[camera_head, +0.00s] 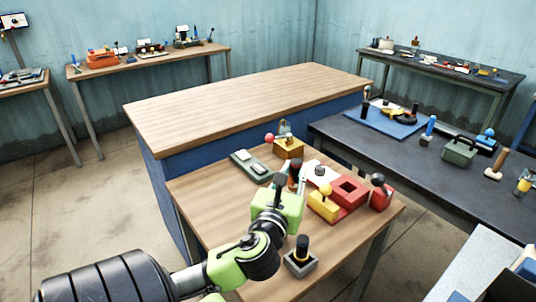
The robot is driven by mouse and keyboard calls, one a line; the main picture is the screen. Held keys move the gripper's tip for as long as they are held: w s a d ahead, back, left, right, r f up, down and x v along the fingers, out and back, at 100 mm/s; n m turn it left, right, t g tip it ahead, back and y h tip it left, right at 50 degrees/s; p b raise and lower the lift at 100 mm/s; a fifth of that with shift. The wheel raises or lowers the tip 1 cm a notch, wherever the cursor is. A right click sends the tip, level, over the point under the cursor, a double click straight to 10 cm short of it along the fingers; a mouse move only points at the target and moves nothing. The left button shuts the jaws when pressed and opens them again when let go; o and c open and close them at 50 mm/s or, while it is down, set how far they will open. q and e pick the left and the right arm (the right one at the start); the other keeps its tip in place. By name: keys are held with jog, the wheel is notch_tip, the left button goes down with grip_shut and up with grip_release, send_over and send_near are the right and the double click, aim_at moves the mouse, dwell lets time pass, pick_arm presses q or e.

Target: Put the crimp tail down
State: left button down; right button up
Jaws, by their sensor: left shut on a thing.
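My left gripper (289,178) reaches in from the bottom left over the small wooden table (215,205). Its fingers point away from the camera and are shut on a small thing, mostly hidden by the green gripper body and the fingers. A dark and reddish bit shows between the fingers; I cannot tell whether it is the crimp tail. I also cannot tell whether it touches the table. My right gripper is not in view.
The table's left front is bare. The large wooden bench (240,105) behind is clear.

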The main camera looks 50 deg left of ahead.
pick_arm(q)
jog(key=shift+w+a+f, duration=0.1)
jog(key=shift+f, duration=0.1)
jog(key=w+a+f, duration=0.3)
jog(key=f, duration=0.1)
jog(key=w+a+f+b, duration=0.1)
jog(key=w+a+f, duration=0.1)
jog(key=w+f, duration=0.2)
jog(key=w+a+f, duration=0.3)
jog(key=f, duration=0.1)
jog(key=shift+w+a+f+b, duration=0.15)
jog(key=shift+a+f+b, duration=0.15)
jog(key=shift+a+f, duration=0.1)
